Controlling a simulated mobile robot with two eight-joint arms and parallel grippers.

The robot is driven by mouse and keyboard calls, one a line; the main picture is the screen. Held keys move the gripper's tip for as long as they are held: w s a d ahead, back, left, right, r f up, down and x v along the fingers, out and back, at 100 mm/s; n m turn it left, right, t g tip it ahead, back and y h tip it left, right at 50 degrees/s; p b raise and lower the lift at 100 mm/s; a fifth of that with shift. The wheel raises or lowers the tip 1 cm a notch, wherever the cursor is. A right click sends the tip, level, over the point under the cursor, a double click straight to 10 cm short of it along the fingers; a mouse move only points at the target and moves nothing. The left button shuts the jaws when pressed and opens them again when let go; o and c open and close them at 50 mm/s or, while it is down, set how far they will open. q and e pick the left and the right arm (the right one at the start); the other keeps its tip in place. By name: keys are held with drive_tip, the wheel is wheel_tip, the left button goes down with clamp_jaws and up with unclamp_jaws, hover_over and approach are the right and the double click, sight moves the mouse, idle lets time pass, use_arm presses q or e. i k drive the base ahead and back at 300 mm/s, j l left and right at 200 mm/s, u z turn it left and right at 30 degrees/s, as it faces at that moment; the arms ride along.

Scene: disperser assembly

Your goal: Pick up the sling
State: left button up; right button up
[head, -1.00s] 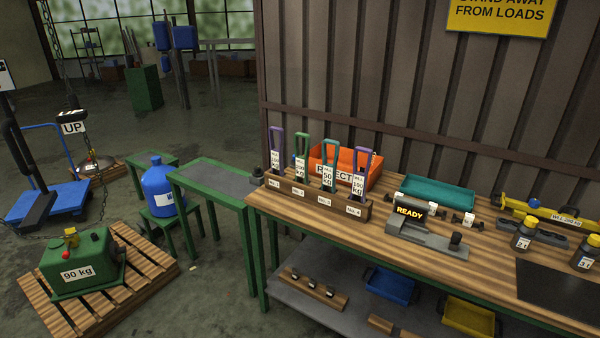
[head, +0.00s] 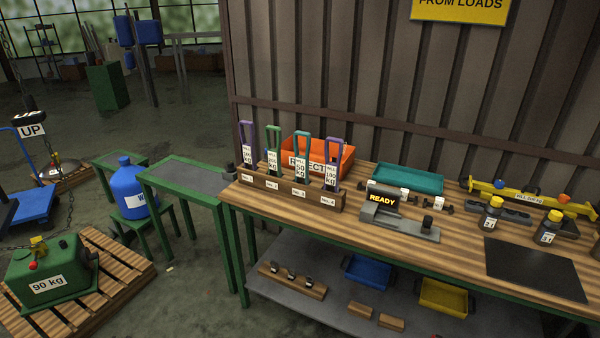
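Several looped slings stand upright in a wooden rack (head: 265,185) on the workbench. From left to right they are a purple sling (head: 246,127) at No. 1, a green sling (head: 273,132) at No. 2, a teal sling (head: 301,137) at No. 3 and a purple sling (head: 333,145) at No. 4. Each carries a white tag; the No. 3 tag appears to read 50 kg, the others are too small to read surely. Neither of my grippers is in view.
An orange reject bin (head: 345,160) stands behind the rack. A device reading READY (head: 383,198), a teal tray (head: 407,178) and a yellow beam (head: 520,195) share the bench (head: 450,250). A green 90 kg load (head: 48,270) sits on a pallet at left.

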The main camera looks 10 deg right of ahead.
sight(249, 152)
drive_tip(key=i+j+z, duration=0.1)
drive_tip(key=i+j, duration=0.25)
drive_tip(key=i+j+z, duration=0.1)
drive_tip(key=i+j, duration=0.2)
drive_tip(key=i+j+z, duration=0.1)
drive_tip(key=i+j, duration=0.25)
drive_tip(key=i+j+z, duration=0.1)
drive_tip(key=i+j, duration=0.2)
drive_tip(key=j, duration=0.2)
drive_tip(key=i+j+z, duration=0.1)
drive_tip(key=i+j, duration=0.15)
drive_tip(key=j, duration=0.2)
drive_tip(key=i+j+z, duration=0.1)
drive_tip(key=i+j, duration=0.2)
drive_tip(key=j, duration=0.15)
drive_tip(key=i+j+z, duration=0.1)
drive_tip(key=i+j, duration=0.15)
drive_tip(key=j, duration=0.25)
drive_tip(key=i+j+z, duration=0.1)
drive_tip(key=j, duration=0.35)
drive_tip(key=i, duration=0.1)
